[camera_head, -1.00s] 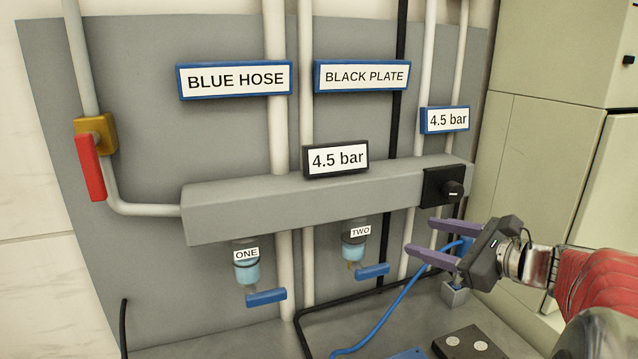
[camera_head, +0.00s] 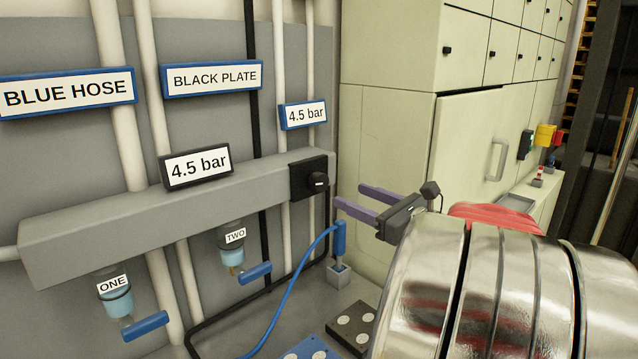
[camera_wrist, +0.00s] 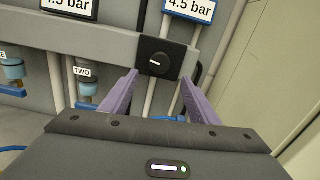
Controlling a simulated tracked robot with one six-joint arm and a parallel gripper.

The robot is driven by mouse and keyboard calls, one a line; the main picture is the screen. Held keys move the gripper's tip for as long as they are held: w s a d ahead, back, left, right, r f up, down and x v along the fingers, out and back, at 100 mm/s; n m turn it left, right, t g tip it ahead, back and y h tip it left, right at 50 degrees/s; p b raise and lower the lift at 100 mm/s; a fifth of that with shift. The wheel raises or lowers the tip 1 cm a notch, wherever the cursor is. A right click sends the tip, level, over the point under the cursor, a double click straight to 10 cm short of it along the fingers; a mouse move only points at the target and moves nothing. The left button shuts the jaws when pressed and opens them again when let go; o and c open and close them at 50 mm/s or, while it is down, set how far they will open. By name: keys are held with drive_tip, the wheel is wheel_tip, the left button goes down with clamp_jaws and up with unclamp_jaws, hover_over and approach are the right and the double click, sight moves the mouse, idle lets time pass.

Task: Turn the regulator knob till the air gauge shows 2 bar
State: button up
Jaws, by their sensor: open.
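The black regulator knob (camera_head: 318,181) sits on a black square block at the right end of the grey manifold. It also shows in the wrist view (camera_wrist: 156,63), its white mark roughly level. A dark-framed display (camera_head: 197,167) on the manifold reads 4.5 bar. A blue-framed sign (camera_head: 303,114) above the knob also reads 4.5 bar. My gripper (camera_head: 350,196) is open and empty, its purple fingers just right of and slightly below the knob in the head view. In the wrist view the fingertips (camera_wrist: 158,78) stand either side of the knob, apart from it.
A blue hose (camera_head: 288,285) rises to a blue fitting (camera_head: 340,240) below my fingers. Pale cabinets (camera_head: 390,130) stand to the right. Cups ONE (camera_head: 115,297) and TWO (camera_head: 231,250) with blue levers hang under the manifold. A black plate (camera_head: 354,325) lies on the bench.

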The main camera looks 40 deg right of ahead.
sight(323, 183)
drive_tip(key=w, duration=1.2)
drive_tip(key=shift+w+a, duration=0.15)
drive_tip(key=shift+w, duration=0.15)
drive_tip(key=c, duration=1)
